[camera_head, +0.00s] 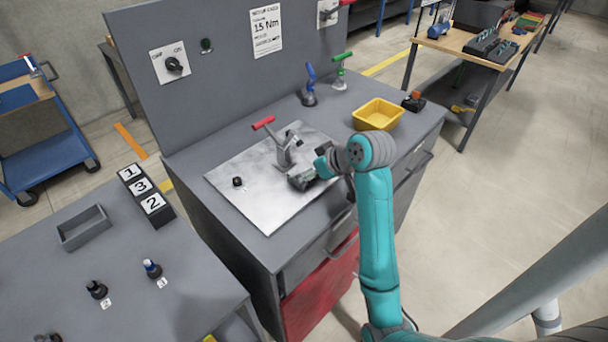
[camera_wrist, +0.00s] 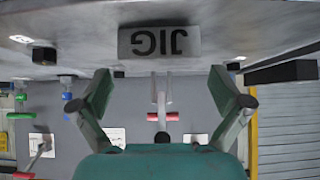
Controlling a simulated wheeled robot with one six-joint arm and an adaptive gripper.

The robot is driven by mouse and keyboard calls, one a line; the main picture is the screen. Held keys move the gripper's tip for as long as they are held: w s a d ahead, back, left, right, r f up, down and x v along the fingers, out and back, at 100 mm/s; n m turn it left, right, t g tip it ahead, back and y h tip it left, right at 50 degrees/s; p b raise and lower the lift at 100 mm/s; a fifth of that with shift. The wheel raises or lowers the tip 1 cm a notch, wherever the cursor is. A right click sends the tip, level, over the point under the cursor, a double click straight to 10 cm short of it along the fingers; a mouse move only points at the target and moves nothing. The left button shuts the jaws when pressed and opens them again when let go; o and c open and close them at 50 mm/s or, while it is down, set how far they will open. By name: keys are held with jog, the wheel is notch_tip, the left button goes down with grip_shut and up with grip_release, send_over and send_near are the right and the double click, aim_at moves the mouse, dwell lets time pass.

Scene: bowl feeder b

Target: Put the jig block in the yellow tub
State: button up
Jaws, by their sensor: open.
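The jig block (camera_wrist: 158,42) shows in the wrist view as a pale block with JIG upside down on its face. It is at the metal plate (camera_head: 250,212), beyond my fingertips and roughly between their lines. My gripper (camera_wrist: 165,88) is open and empty, with a finger on each side. In the head view my gripper (camera_head: 308,177) is low over the plate's right part, and I cannot make out the block there. The yellow tub (camera_head: 378,115) stands upright at the right of the bench, behind my wrist, and looks empty.
A toggle clamp with a red handle (camera_head: 263,122) stands on the plate close to my gripper. A black knob (camera_head: 238,182) is on the plate's left. Blue and green-handled clamps (camera_head: 309,90) stand behind. A small dark-orange object (camera_head: 414,101) sits right of the tub.

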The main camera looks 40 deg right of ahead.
jog(key=shift+x, duration=1.5)
jog(key=shift+s, duration=0.1)
jog(key=shift+c, duration=0.3)
jog(key=c, duration=1.5)
